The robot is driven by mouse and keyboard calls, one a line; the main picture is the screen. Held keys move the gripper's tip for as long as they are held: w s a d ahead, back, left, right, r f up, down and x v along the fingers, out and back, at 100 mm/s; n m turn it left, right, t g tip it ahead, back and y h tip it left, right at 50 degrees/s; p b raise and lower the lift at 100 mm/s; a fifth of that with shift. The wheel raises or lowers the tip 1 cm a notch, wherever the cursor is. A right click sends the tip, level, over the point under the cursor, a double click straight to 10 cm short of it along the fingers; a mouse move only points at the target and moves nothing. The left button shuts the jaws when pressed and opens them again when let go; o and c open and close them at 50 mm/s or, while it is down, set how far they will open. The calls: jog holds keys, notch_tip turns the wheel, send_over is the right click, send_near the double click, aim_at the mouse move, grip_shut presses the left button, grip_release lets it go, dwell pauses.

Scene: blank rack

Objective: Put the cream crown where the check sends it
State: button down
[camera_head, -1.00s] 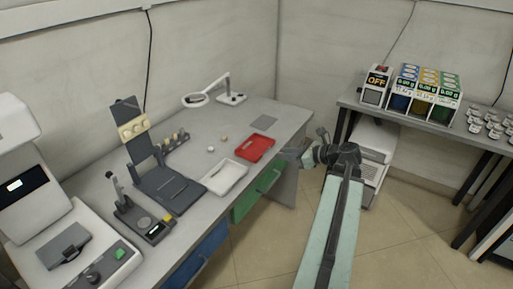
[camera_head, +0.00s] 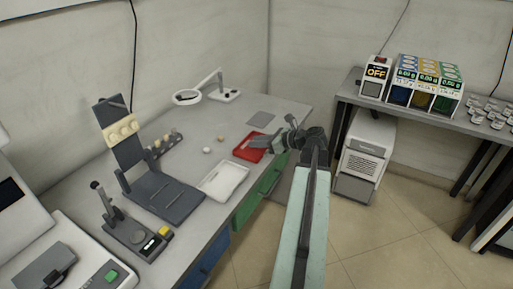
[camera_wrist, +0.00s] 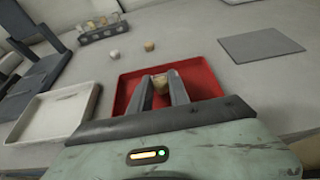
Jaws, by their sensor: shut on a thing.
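My gripper (camera_wrist: 161,86) is shut on a small cream crown (camera_wrist: 161,99), which sits between the two fingers in the wrist view. The fingers are over the red tray (camera_wrist: 212,78); I cannot tell whether the crown touches its floor. In the head view my gripper (camera_head: 266,140) is over the right part of the red tray (camera_head: 240,151), and the crown is hidden. A whitish crown (camera_head: 206,150) and a beige crown (camera_head: 221,138) lie on the bench, left of and behind the tray. The check device (camera_head: 130,233) stands at the front left of the bench.
A white tray (camera_head: 222,196) lies left of the red one. A dark stand (camera_head: 165,195) with a cream shade strip and a small rack (camera_head: 164,147) stand further left. A grey mat (camera_head: 261,118) and magnifier lamp (camera_head: 187,97) are behind. Dispensers (camera_head: 424,87) stand on the right table.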

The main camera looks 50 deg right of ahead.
jog(key=shift+f, duration=0.45)
jog(key=shift+s+f, duration=0.1)
jog(key=c, duration=1.6)
grip_release()
jog(key=shift+f, duration=0.1)
jog(key=shift+c, duration=0.2)
jog(key=o, duration=0.4)
